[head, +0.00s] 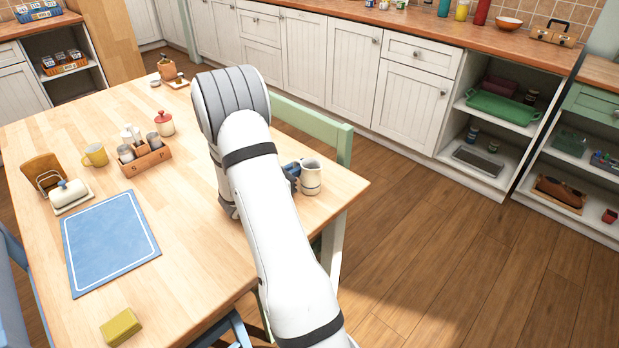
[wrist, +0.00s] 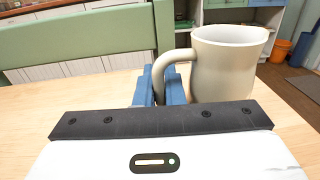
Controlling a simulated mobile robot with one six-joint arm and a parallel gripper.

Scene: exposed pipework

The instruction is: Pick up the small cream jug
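The small cream jug (head: 312,180) stands upright near the right corner of the wooden table in the head view. It fills the upper right of the wrist view (wrist: 225,68), with its handle towards the left. My gripper (head: 292,174) is at the jug's left side, low over the table. In the wrist view its blue fingers (wrist: 160,90) are close together, one on each side of the handle, and look shut on it. The lower part of the handle and the jug's base are hidden behind the fingers and the gripper body.
A green chair (head: 320,130) stands close behind the table edge by the jug. The tabletop around the jug is clear.

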